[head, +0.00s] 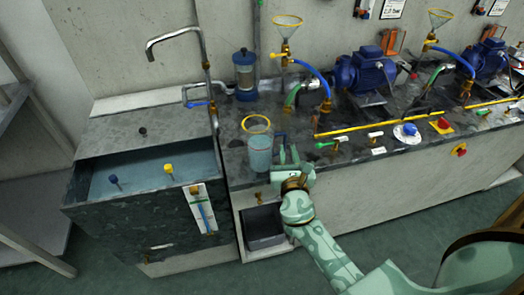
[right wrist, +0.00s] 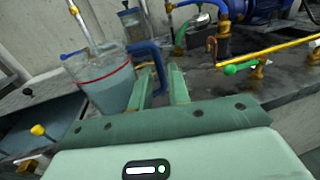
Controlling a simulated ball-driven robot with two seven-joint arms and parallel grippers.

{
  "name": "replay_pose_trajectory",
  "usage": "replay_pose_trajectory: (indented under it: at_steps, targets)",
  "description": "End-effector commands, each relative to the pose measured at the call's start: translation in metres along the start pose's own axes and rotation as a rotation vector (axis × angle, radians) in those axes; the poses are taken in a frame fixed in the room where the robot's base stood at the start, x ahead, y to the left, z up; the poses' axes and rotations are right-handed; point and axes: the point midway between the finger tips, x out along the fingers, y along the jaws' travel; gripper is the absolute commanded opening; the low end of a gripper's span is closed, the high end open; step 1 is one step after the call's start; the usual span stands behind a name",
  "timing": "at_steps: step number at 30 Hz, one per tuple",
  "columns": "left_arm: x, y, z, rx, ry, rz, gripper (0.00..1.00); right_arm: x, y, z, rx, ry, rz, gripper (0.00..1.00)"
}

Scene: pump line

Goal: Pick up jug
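The handle (right wrist: 157,68) appears between or just beyond the fingertips; contact cannot be told. My left gripper is not in view.
A water-filled tank (head: 140,172) with a tap (head: 178,36) lies left of the jug. A blue-capped canister (head: 244,75) stands behind. Pumps (head: 362,70), hoses and a yellow pipe (head: 380,123) fill the counter to the right. A grey bin (head: 263,228) sits below.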

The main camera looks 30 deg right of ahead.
Motion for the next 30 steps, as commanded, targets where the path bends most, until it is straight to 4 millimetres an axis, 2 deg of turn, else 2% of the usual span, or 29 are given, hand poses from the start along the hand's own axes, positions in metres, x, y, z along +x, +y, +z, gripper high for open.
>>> replay_pose_trajectory:
  at_steps: [4, 9, 12, 20, 21, 22, 30]
  targets:
    - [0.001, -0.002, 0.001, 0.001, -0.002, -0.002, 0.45, 0.013, 0.001, 0.001, -0.001, -0.001, -0.002, 0.18]
    - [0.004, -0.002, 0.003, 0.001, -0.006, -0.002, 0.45, 0.042, 0.003, 0.001, 0.000, 0.000, -0.002, 0.18]
    - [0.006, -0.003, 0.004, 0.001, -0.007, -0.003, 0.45, 0.052, 0.003, 0.001, 0.001, 0.001, 0.000, 0.18]
    - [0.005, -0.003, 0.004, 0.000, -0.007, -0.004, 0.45, 0.055, 0.003, 0.001, 0.001, 0.001, 0.000, 0.18]
    - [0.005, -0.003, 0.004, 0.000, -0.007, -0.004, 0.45, 0.055, 0.003, 0.001, 0.001, 0.001, 0.000, 0.07]
    - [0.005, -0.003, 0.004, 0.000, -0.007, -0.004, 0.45, 0.055, 0.003, 0.001, 0.001, 0.001, 0.000, 0.00]
    - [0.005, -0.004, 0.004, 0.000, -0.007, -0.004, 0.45, 0.055, 0.003, 0.002, 0.002, -0.001, 0.000, 0.00]
